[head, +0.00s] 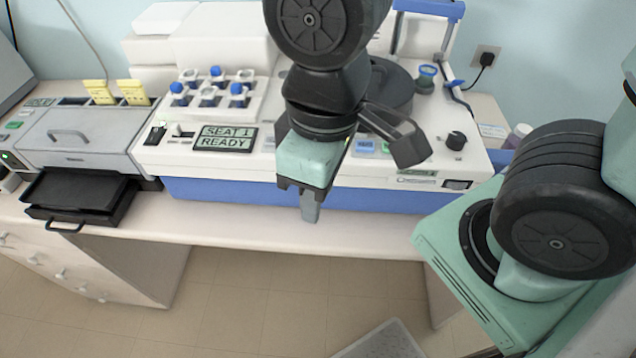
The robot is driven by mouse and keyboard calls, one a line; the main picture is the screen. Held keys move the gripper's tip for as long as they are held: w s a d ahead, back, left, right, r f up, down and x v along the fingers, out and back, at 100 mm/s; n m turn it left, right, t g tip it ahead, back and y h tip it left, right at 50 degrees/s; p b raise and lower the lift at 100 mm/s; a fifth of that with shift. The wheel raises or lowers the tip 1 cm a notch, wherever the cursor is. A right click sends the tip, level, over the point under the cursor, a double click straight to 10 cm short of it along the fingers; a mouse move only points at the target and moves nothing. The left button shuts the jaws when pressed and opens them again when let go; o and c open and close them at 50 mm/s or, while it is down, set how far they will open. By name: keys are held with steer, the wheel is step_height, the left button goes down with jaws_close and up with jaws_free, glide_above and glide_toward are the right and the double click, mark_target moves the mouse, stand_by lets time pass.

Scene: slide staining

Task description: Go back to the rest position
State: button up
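My gripper (310,207) hangs pointing down in front of the white and blue staining machine (365,205), above the front edge of the bench. Only one narrow grey fingertip shape shows, so I cannot tell whether the fingers are apart or together. I see nothing held at the tip. My wrist and forearm hide part of the machine's middle, beside the dark round lid (390,88).
Several blue-capped vials stand in a white rack (252,106). The floor (260,310) in front is open.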

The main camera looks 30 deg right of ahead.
step_height(320, 180, down, 6)
steer(key=b, duration=0.6)
steer(key=shift+f+b, duration=0.25)
steer(key=shift+b, duration=0.05)
